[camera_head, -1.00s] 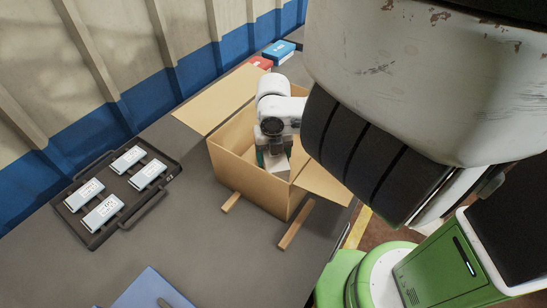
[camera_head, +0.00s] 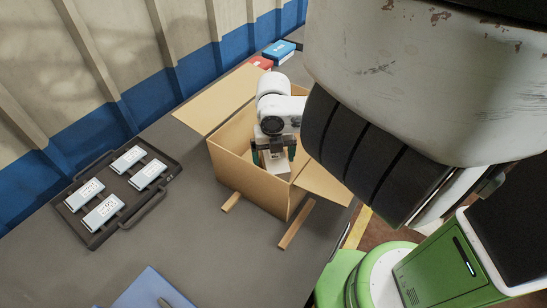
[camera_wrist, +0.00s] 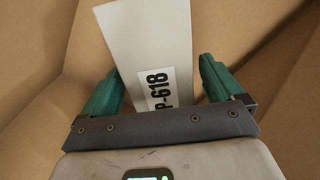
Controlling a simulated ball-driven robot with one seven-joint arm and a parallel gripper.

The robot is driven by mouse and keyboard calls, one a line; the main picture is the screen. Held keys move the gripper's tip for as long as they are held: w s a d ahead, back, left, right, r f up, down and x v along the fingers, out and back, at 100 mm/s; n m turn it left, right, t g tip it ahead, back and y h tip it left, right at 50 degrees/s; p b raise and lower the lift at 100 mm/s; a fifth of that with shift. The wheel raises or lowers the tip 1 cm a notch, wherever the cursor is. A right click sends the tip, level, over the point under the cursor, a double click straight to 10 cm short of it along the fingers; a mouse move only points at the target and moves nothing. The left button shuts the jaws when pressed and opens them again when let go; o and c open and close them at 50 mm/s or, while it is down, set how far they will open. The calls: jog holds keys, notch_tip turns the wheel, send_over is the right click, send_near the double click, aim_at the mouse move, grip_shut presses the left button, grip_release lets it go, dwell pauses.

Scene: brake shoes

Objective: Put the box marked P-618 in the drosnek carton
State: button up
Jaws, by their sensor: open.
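The open cardboard carton (camera_head: 240,173) stands on the grey table with its flaps spread. My gripper (camera_head: 274,158) is down inside it, and in the wrist view my gripper (camera_wrist: 158,85) has its two green fingers spread apart. The white box marked P-618 (camera_wrist: 150,45) lies between and beyond the fingers, inside the carton, with gaps beside it. It also shows below my gripper in the head view (camera_head: 277,167). The carton's name is not readable here. The box's lower end is hidden by the gripper's body.
A dark tray (camera_head: 158,198) at the left holds several white labelled boxes. A blue box (camera_head: 279,50) and a red box (camera_head: 261,63) lie behind the carton. Wooden strips (camera_head: 296,224) lie by the carton's base. A blue item (camera_head: 150,290) lies at the front edge.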

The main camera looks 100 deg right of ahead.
notch_tip(320, 180, up, 11)
jog(key=shift+f, duration=0.1)
dwell(0.4)
